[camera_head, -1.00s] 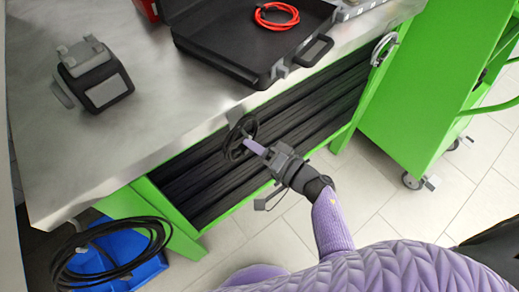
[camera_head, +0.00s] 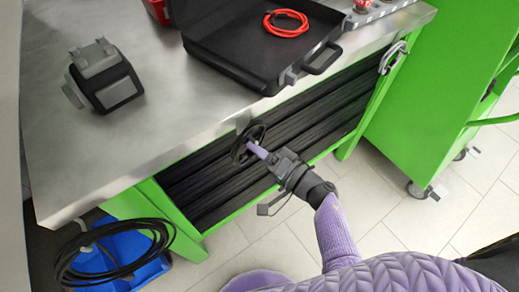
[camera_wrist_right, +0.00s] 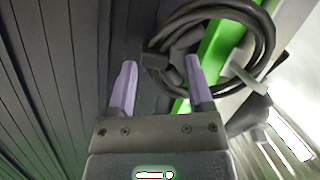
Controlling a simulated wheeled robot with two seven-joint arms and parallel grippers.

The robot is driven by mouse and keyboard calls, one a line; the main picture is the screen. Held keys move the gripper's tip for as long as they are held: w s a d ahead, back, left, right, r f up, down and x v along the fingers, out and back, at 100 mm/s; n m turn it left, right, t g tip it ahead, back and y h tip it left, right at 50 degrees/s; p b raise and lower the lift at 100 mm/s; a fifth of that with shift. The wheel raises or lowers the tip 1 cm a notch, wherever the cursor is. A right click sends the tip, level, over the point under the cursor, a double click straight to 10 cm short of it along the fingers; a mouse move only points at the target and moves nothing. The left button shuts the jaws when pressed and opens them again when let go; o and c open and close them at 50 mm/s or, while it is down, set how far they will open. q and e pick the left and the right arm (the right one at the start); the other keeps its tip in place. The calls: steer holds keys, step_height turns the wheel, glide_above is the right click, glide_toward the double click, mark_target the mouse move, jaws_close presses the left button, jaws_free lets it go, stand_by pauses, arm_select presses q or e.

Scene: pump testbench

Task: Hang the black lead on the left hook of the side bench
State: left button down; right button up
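The black lead (camera_head: 240,150) is a small coil at the front edge of the side bench (camera_head: 180,115), close to a grey hook (camera_head: 243,124). In the right wrist view the coil (camera_wrist_right: 268,40) loops around a pale hook (camera_wrist_right: 243,78) and seems to hang there. My right gripper (camera_head: 256,149) points at the coil in the head view. In the wrist view its purple fingers (camera_wrist_right: 158,78) stand apart, with a dark block of the lead beyond or between their tips. I cannot tell if they touch it. My left gripper is not in view.
An open black case (camera_head: 240,55) with a red lead (camera_head: 285,22) and a grey-black device (camera_head: 103,77) stand on the bench top. A grey coil (camera_head: 391,58) hangs at right. A thick black cable (camera_head: 75,245) hangs at left by a blue bin (camera_head: 140,275). A green cart (camera_head: 425,110) stands right.

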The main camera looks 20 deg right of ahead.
steer(key=p+v, duration=0.3)
steer(key=v, duration=0.7)
steer(key=s+d+f+n+g+h, duration=0.1)
steer(key=s+d+f+g+h, duration=0.15)
steer(key=s+f+h, duration=0.5)
steer(key=s+d+f+n+g+h, duration=0.1)
steer(key=s+f+n+g+h, duration=0.2)
steer(key=f, duration=0.8)
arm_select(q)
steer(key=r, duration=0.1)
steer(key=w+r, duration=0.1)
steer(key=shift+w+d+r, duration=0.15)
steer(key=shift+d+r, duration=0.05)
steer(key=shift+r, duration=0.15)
arm_select(e)
steer(key=s+f+n+g, duration=0.1)
steer(key=s+f+g, duration=0.1)
steer(key=s, duration=0.5)
steer(key=s+d+f+n+g, duration=0.1)
steer(key=s+f+n+g, duration=0.1)
steer(key=s+g, duration=0.2)
steer(key=s+d+f+n+g, duration=0.1)
steer(key=s+n+g, duration=0.1)
steer(key=s, duration=0.8)
steer(key=shift+s+f+g, duration=0.35)
steer(key=shift+f+g, duration=0.05)
steer(key=shift+g, duration=0.45)
steer(key=shift+w+h, duration=0.1)
steer(key=shift+h, duration=0.15)
